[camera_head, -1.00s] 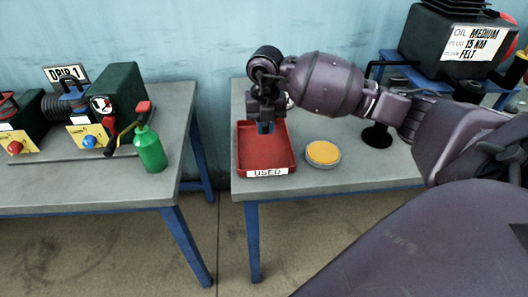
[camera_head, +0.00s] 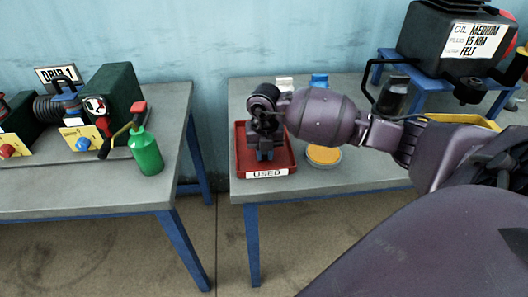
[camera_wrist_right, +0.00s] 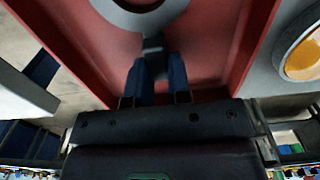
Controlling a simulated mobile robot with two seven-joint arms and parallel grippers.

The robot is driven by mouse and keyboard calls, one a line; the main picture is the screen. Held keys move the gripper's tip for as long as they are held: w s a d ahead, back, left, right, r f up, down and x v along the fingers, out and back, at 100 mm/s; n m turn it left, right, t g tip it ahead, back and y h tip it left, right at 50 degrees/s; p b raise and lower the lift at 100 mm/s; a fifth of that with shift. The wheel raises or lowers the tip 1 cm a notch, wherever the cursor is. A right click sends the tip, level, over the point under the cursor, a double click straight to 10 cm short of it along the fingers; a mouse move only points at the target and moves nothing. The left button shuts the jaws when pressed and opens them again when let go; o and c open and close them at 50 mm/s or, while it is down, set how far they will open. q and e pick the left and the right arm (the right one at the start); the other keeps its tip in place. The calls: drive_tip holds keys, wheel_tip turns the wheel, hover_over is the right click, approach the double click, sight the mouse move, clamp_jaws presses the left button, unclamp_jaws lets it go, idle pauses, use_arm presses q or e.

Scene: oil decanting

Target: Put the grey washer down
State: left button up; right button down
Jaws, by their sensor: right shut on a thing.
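My right gripper (camera_head: 265,156) points down inside the red tray (camera_head: 243,160), which bears the label "USED". The wrist view shows its two blue fingers (camera_wrist_right: 156,78) shut on a dark tab that joins the grey washer (camera_wrist_right: 125,20). The washer is a flat ring, cut off by the top edge of that view, over the red tray floor (camera_wrist_right: 215,40). I cannot tell whether it touches the floor. In the head view the gripper hides the washer. My left gripper is not in view.
A round tin with yellow contents (camera_head: 323,155) stands just right of the tray. A green oil can (camera_head: 146,152) stands on the left table, across a gap. A black oil box (camera_head: 455,40) stands on a blue stand at the back right.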

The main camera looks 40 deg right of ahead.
drive_tip(key=shift+f, duration=0.1)
drive_tip(key=c, duration=1.4)
unclamp_jaws()
drive_tip(key=shift+c, duration=0.2)
drive_tip(key=o, duration=0.4)
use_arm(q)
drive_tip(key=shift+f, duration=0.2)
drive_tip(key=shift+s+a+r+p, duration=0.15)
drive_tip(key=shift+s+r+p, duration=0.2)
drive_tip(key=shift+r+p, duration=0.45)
use_arm(e)
drive_tip(key=shift+r, duration=6.1)
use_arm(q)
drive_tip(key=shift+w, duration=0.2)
